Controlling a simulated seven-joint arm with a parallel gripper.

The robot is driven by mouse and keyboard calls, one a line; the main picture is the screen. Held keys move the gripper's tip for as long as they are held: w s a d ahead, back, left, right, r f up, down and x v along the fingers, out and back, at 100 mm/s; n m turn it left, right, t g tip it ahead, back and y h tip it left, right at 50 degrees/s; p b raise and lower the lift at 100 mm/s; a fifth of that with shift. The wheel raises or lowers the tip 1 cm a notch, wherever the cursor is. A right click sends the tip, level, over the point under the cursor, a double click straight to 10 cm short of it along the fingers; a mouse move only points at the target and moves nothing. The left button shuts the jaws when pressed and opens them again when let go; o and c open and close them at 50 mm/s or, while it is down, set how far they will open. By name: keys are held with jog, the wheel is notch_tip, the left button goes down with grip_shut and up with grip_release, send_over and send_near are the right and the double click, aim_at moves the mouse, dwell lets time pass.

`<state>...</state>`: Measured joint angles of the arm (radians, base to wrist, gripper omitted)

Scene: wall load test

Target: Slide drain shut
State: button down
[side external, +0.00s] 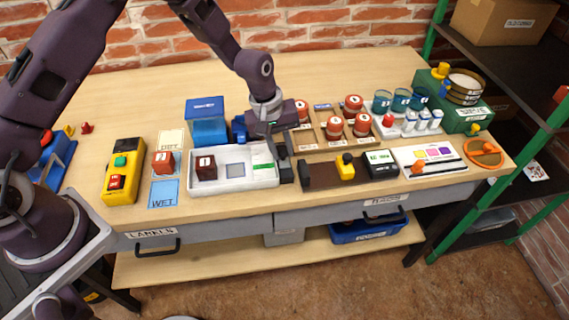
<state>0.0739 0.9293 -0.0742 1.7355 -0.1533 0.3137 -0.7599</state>
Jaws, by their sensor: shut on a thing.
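A white tray (222,183) lies at the middle of the bench, with a dark red labelled block (205,167), a grey square (236,171) and a green-and-white labelled patch at its right end. My gripper (285,170) points down at the tray's right end, its dark fingers shut on a small part there. The fingers hide most of that part; it appears to be the drain slide, but I cannot tell how far it is slid. A blue tank (207,120) stands behind the tray.
A dark board with a yellow knob (346,168) sits close to the right of my gripper. Red-topped jars (333,127) in a wooden rack stand behind it. A yellow button box (123,170), another red block (163,162) and a blue WET card (163,194) are at left.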

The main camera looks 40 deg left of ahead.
jog(key=shift+w+a+r, duration=0.1)
jog(key=shift+w+a, duration=0.35)
jog(key=shift+w, duration=0.25)
jog(key=c, duration=1.5)
grip_release()
jog(key=shift+o, duration=1.1)
jog(key=shift+s, duration=0.1)
notch_tip(320, 180, up, 7)
